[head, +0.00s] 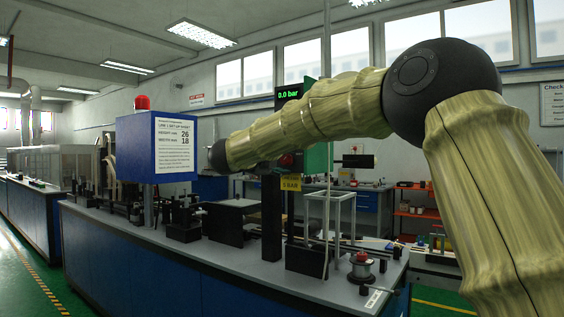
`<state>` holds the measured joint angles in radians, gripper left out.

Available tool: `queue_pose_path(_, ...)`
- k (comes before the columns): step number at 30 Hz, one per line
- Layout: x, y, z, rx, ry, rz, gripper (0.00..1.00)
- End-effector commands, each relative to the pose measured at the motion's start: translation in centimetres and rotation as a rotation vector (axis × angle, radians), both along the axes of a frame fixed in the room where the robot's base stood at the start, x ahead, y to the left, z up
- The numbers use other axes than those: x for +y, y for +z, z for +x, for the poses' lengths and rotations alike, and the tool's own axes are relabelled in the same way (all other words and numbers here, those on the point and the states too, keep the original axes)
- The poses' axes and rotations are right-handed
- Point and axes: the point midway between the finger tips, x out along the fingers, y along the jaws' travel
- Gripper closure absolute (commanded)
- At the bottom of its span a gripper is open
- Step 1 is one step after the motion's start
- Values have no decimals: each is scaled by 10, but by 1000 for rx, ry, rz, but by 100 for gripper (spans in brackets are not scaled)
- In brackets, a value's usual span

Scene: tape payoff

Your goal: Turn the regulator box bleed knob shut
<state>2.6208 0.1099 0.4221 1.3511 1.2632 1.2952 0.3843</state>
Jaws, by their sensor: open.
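The regulator box appears to be the green box (317,157) on a post at mid-bench in the head view, partly hidden by my forearm. A display (289,95) above it reads 0.0 bar. A yellow label (291,183) below reads 3 BAR. A small red part (287,160) shows at the box's left side, just under my forearm. It may be the bleed knob, but its setting cannot be read. My arm reaches left across the box, ending visibly at a dark wrist joint. I cannot make out my gripper's fingers or any contact with the knob.
A blue box (155,148) with a setup sheet and red beacon (142,102) stands left of my wrist. A white frame (330,225) and a spool (361,268) stand on the bench's right end. The bench's front strip (215,262) is mostly clear.

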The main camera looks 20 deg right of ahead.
Motion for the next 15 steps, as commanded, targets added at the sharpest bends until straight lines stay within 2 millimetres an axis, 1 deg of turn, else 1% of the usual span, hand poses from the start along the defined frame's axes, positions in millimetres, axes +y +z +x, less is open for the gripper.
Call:
queue_pose_path(5,15,1,-11,1,3,0,52)
queue_pose_path(15,63,4,-48,0,2,0,52)
